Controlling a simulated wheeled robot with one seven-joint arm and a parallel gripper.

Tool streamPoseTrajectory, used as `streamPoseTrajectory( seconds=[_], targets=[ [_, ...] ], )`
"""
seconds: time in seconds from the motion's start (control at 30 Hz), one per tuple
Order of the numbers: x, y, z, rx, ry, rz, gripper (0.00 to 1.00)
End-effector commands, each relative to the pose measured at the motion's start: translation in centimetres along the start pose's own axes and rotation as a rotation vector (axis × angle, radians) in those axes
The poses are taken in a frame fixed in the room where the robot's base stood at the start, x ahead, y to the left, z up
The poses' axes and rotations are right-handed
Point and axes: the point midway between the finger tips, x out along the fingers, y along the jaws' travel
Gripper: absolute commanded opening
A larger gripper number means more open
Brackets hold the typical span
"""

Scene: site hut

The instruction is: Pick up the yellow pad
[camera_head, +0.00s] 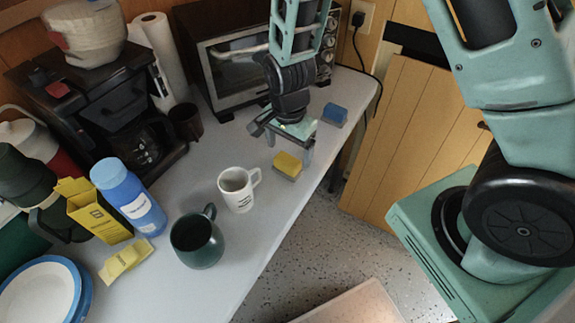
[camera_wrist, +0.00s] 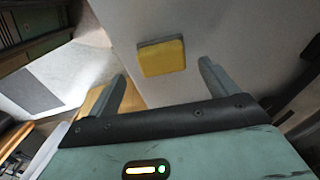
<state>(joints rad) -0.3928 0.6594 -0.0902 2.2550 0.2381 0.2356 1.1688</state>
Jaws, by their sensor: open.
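The yellow pad (camera_head: 287,166) lies on the grey counter near its front edge, just right of the white mug. It is a small block with a yellow top and a grey layer. In the wrist view the yellow pad (camera_wrist: 162,57) lies ahead of the fingers, roughly midway between them. My gripper (camera_head: 284,145) is above the counter by the pad, pointing down. In the wrist view my gripper (camera_wrist: 162,85) is open, with nothing between its fingers.
A white mug (camera_head: 237,189) and a dark green mug (camera_head: 198,240) stand left of the pad. A blue block (camera_head: 334,115) lies behind it to the right. A toaster oven (camera_head: 240,62) stands at the back. A blue bottle (camera_head: 128,196) and yellow box (camera_head: 98,211) stand further left.

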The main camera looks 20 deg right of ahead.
Motion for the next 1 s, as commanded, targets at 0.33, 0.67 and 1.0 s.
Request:
streamPoseTrajectory(
  seconds=[0.33,0.67,1.0],
  targets=[
    [4.2,-0.2,0.1,0.000,-0.001,0.003,0.85],
    [5.1,-0.3,0.1,0.000,0.000,-0.001,0.85],
    [5.0,-0.3,0.1,-0.001,0.000,0.000,0.45]
  ],
)
